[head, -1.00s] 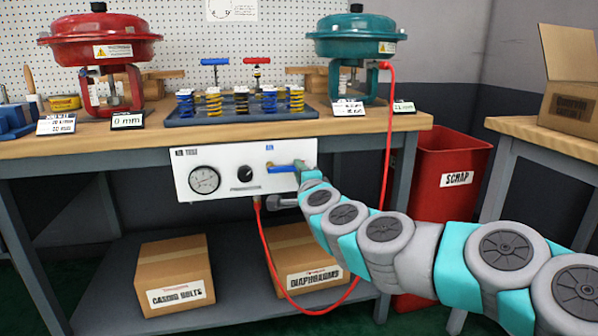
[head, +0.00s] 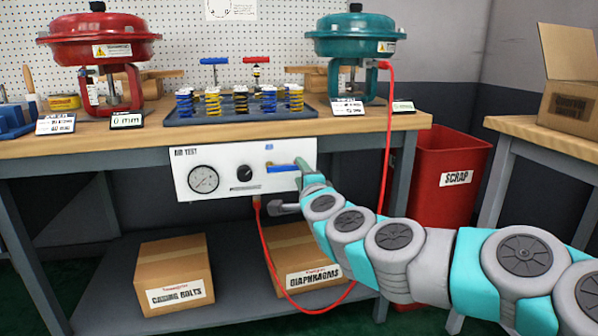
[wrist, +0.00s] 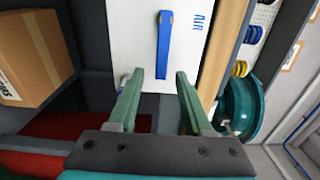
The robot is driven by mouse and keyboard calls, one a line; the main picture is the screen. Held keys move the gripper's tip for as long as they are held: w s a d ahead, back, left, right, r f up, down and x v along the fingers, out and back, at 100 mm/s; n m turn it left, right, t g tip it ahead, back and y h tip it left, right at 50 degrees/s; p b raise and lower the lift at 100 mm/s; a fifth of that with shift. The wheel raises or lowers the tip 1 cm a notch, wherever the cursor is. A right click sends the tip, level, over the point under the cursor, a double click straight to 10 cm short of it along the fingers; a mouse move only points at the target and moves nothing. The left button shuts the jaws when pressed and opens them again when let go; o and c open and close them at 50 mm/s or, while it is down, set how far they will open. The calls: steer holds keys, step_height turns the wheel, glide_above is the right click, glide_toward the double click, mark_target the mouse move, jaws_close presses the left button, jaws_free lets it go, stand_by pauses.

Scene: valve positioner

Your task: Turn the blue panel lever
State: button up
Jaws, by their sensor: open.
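The blue lever (head: 282,169) is on the white air test panel (head: 225,181) under the bench's front edge. It lies level in the head view, beside a round gauge (head: 204,180) and a black knob (head: 245,174). In the wrist view the blue lever (wrist: 164,45) runs up and down the picture, beyond the fingertips and between their lines. My gripper (wrist: 159,78) is open and empty, with its two green fingers apart and short of the lever. In the head view my gripper (head: 303,166) is at the panel's right end, partly hidden by my wrist.
A red hose (head: 387,140) hangs from the teal actuator (head: 355,40) and loops below the panel. A spring tray (head: 240,112) stands on the bench above. Boxes (head: 176,272) sit on the lower shelf. A red scrap bin (head: 440,170) stands to the right.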

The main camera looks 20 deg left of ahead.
steer(key=shift+v, duration=2.9)
